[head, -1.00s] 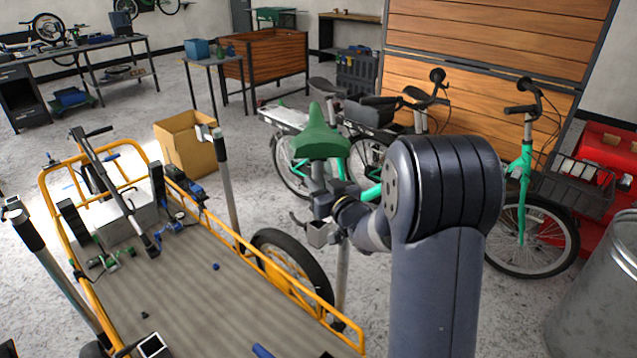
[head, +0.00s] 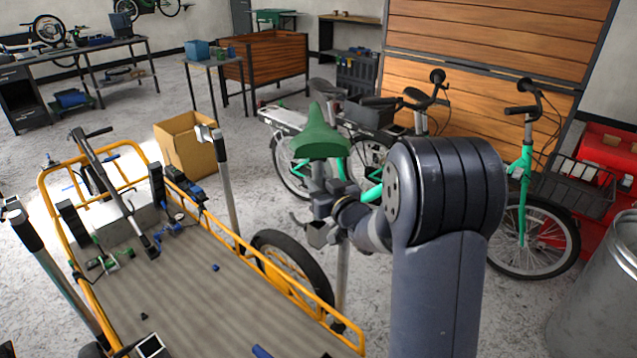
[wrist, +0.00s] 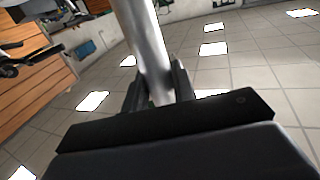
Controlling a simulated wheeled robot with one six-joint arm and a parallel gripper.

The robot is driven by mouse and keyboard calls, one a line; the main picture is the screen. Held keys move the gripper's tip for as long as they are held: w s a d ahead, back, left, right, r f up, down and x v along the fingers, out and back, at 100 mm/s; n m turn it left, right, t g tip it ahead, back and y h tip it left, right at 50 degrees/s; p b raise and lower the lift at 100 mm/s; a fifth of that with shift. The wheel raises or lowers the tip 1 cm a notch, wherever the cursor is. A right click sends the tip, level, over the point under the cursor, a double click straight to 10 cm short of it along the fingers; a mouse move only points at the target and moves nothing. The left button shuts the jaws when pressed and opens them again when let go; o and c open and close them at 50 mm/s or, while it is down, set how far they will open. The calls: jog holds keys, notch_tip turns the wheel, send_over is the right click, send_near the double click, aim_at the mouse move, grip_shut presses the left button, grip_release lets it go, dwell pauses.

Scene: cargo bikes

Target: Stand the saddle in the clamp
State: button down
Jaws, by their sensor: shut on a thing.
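The green saddle (head: 320,141) is upright in the head view, right of the yellow cargo bike, with a short metal seatpost (head: 318,174) below it. My gripper (head: 326,193) is shut on this seatpost. In the wrist view the silver post (wrist: 147,50) stands between my two dark fingers (wrist: 158,88), slightly tilted in the picture; the saddle itself is out of that view. Just below my gripper is a small grey block (head: 318,236) with a dark lever, which looks like a clamp, by the top of a pale upright post (head: 342,285). My gripper partly hides where they meet.
The yellow cargo bike (head: 260,277) fills the lower left, with loose parts on its bed. A post with a clamp-like head (head: 205,132) stands at its far side. Green bikes (head: 525,185) stand behind my arm. A metal bin (head: 605,290) is at the right.

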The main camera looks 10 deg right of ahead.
jog(key=shift+f+b, duration=4.2)
jog(key=shift+b, duration=0.05)
jog(key=shift+r, duration=0.1)
jog(key=c, duration=1.4)
grip_release()
jog(key=o, duration=0.3)
jog(key=shift+s+f, duration=0.1)
jog(key=shift+f, duration=0.1)
jog(key=b+v, duration=0.1)
jog(key=v, duration=0.9)
jog(key=shift+s+d+r, duration=0.1)
jog(key=shift+s+r, duration=0.05)
jog(key=shift+s, duration=0.2)
jog(key=shift+w, duration=0.1)
